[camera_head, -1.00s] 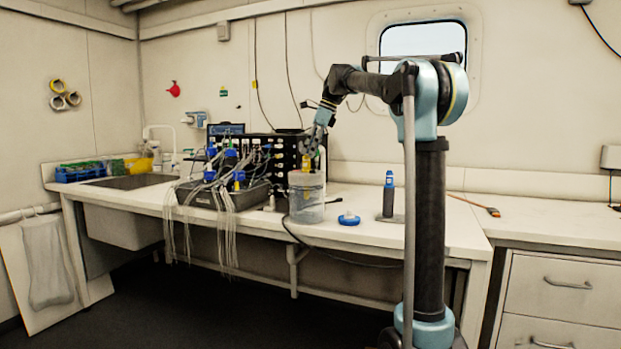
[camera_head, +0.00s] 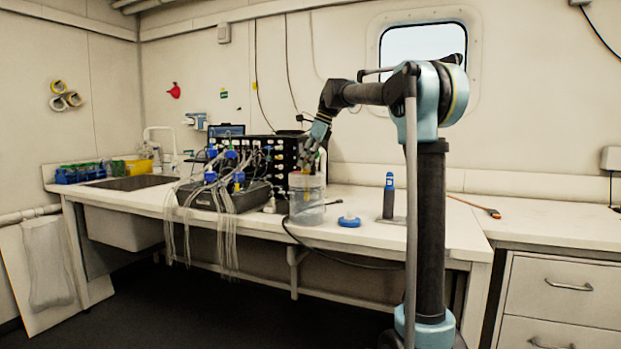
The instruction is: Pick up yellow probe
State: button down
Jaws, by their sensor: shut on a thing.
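My gripper (camera_head: 309,158) points down at the mouth of a clear jar (camera_head: 307,208) near the bench's front edge. Its fingers are shut on a thin thing that I take to be the yellow probe (camera_head: 318,160). Only a small yellowish patch of it shows beside the fingers. The fingers and the jar's rim hide the rest, and I cannot tell how far it reaches into the jar.
A blue round lid (camera_head: 349,221) lies right of the jar. A blue-topped device (camera_head: 388,195) stands farther right. Left of the jar, a dark tray (camera_head: 245,196) holds blue-capped bottles with many tubes, before a black rack (camera_head: 284,150). The right bench is mostly clear.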

notch_tip(320, 180, up, 18)
dwell(0.7)
